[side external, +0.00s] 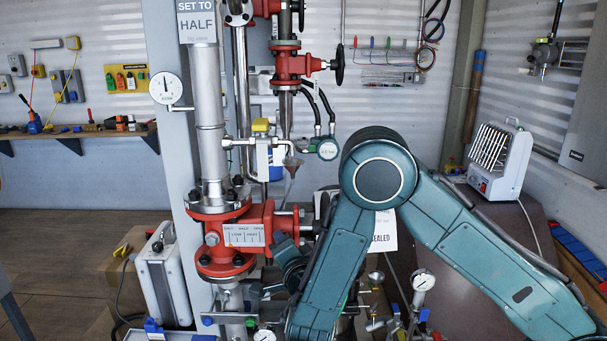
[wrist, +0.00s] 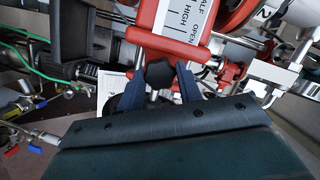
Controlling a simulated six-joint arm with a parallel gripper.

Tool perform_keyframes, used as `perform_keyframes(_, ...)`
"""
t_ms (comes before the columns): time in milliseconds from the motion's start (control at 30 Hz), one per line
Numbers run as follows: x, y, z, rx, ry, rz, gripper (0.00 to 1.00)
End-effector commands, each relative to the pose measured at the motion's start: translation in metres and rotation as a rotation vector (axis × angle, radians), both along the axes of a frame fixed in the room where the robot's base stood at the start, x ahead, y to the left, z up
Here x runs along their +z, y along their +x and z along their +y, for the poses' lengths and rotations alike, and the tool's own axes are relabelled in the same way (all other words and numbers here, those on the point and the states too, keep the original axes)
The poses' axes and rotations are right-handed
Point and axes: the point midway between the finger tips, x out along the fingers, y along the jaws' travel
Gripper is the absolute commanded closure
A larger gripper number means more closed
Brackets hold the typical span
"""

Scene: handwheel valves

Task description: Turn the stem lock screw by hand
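The stem lock screw appears to be the black lobed knob (wrist: 159,73) below the red valve yoke (wrist: 165,45) in the wrist view. My gripper (wrist: 159,78) has its two dark blue fingers on either side of this knob, with a narrow gap showing at each side. I cannot tell how deep the knob sits between them. In the side view the red valve (side external: 258,222) carries the same scale plate (side external: 244,235). There my arm hides the fingertips and the knob.
A SET TO HALF sign (side external: 197,20) hangs on the grey pipe (side external: 210,130). A pressure gauge (side external: 422,281) and small fittings stand low beside my arm. A silver case (side external: 165,280) is left of the valve. A heater (side external: 500,160) stands at the right.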

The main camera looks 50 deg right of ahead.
Motion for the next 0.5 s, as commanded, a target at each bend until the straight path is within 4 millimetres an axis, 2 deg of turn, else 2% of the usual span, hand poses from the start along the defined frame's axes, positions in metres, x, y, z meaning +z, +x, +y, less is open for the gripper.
perform_keyframes(33,-0.0005,-0.0002,0.0,0.0,0.001,0.0,0.54)
perform_keyframes(100,-0.0005,-0.0002,0.0,0.0,0.001,-0.002,0.46)
perform_keyframes(500,-0.0006,-0.0026,0.0034,0.002,0.003,-0.002,0.46)
